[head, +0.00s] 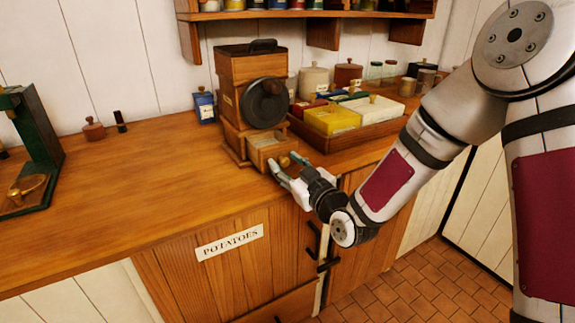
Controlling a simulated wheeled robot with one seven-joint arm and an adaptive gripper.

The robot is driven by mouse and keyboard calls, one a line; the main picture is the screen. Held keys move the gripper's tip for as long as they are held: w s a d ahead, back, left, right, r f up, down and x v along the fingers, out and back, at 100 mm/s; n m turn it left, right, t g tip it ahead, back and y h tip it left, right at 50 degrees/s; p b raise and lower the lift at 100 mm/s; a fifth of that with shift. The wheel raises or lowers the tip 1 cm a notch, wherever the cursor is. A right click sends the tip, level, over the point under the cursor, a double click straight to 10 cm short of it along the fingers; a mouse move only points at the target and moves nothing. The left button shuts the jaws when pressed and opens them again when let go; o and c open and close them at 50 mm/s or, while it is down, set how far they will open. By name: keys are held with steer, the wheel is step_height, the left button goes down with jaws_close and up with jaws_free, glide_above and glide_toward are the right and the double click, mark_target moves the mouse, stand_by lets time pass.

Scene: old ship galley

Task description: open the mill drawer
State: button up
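The wooden mill (250,80) stands on the counter, with a round black wheel (264,102) on its side. Its small drawer (262,153) at the bottom is slid part of the way out, and its inside shows from above. A brass-coloured knob (284,162) is on the drawer's front. My gripper (283,162) is at the drawer front, above the counter's front edge. Its two fingers are spread apart, with the knob between or just beyond their tips. I see a gap beside the knob, but contact is too small to tell.
A wooden tray (362,137) with yellow, red and other boxes stands right of the mill. A blue tin (205,106) stands to its left. The counter (140,185) is clear at centre left. A shelf (305,14) hangs above.

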steer(key=v, duration=0.7)
steer(key=shift+s+d, duration=0.15)
steer(key=shift+s, duration=0.1)
